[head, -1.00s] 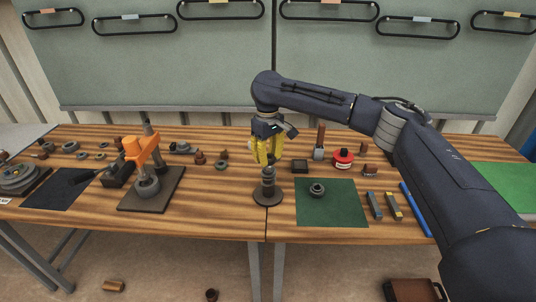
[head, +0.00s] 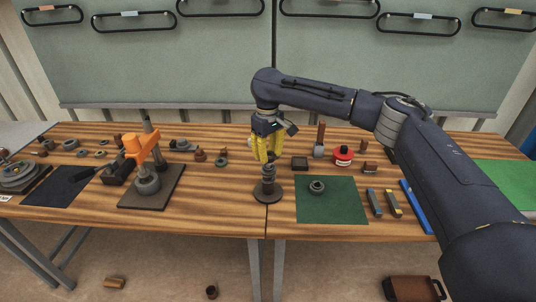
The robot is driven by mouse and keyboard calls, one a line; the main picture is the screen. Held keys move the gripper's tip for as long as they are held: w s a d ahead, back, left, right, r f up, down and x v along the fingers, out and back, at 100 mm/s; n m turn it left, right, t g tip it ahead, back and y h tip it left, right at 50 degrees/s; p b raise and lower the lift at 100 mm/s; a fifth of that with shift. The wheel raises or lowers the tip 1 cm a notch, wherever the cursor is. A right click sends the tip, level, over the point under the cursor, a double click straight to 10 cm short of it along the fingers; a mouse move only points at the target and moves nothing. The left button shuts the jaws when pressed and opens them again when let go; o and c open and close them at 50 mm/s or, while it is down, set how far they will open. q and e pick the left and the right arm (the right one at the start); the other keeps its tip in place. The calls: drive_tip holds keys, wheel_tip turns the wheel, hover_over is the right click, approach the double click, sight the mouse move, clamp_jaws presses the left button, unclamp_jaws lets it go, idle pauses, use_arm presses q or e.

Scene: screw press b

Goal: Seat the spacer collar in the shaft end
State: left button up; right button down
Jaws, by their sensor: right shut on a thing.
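My right gripper (head: 266,157) points down with its yellow fingers directly above a dark upright shaft end (head: 267,191) on a round base near the table's front middle. The fingers are shut on a small dark piece, taken to be the spacer collar (head: 269,167), mostly hidden between the fingertips. It is at the top of the shaft end; I cannot tell whether it touches it or how deep it sits. My left gripper is not in view.
A dark ring-shaped part (head: 317,187) lies on a green mat (head: 345,208) to the right. Small parts line the back; a red round container (head: 343,156) is behind the mat.

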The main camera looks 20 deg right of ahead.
drive_tip(key=shift+f, duration=0.45)
drive_tip(key=shift+f, duration=1.05)
drive_tip(key=c, duration=0.9)
unclamp_jaws()
drive_tip(key=shift+r, duration=0.1)
drive_tip(key=shift+r, duration=1.4)
drive_tip(key=shift+r, duration=0.1)
wheel_tip(320, 180, up, 12)
